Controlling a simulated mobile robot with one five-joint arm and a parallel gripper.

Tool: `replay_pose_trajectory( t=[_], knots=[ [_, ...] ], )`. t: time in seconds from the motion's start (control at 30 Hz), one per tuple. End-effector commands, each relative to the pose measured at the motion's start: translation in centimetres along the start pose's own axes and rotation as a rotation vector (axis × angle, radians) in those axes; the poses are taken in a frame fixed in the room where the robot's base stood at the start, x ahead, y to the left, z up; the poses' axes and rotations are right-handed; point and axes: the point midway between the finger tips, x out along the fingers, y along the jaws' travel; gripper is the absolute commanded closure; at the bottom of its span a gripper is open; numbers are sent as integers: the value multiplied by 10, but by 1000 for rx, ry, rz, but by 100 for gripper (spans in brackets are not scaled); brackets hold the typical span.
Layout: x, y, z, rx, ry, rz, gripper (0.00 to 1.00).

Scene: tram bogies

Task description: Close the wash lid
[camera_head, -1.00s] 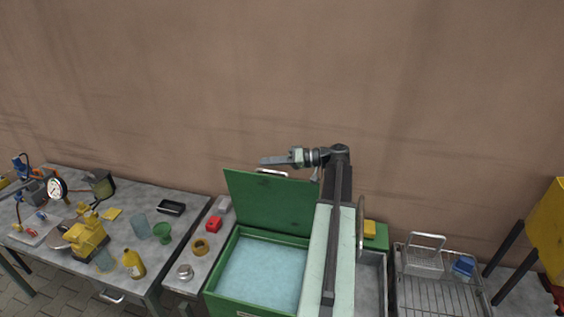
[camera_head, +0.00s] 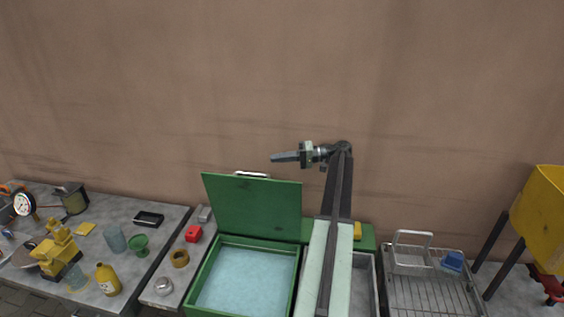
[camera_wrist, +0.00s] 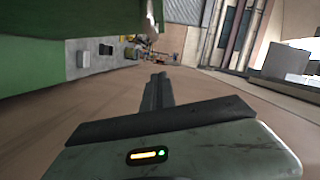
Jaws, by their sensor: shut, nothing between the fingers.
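The wash lid (camera_head: 252,208) is a green panel standing open, tilted up at the back of the green wash basin, with a pale handle (camera_head: 252,174) on its top edge. The basin (camera_head: 199,285) holds light blue liquid. My gripper (camera_head: 274,158) is shut and empty. In the head view it appears above and to the right of the lid's handle, pointing left. I see no contact between gripper and lid.
A red block (camera_head: 194,234) and a brass ring (camera_head: 180,259) lie beside the basin. A wire rack (camera_head: 430,295) stands at right.

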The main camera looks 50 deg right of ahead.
Motion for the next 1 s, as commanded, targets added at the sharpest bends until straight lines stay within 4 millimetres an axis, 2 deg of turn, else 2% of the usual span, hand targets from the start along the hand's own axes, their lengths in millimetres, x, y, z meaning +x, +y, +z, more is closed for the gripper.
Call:
replay_pose_trajectory(
  t=[0.03,0.27,0.33,0.5,1.0],
  knots=[
    [12,0,2,0,-1,-1,100],
    [61,1,1,-1,0,0,100],
    [62,3,18,0,3,1,100],
    [66,2,35,0,3,1,100],
    [67,0,38,-3,4,2,100]
  ],
)
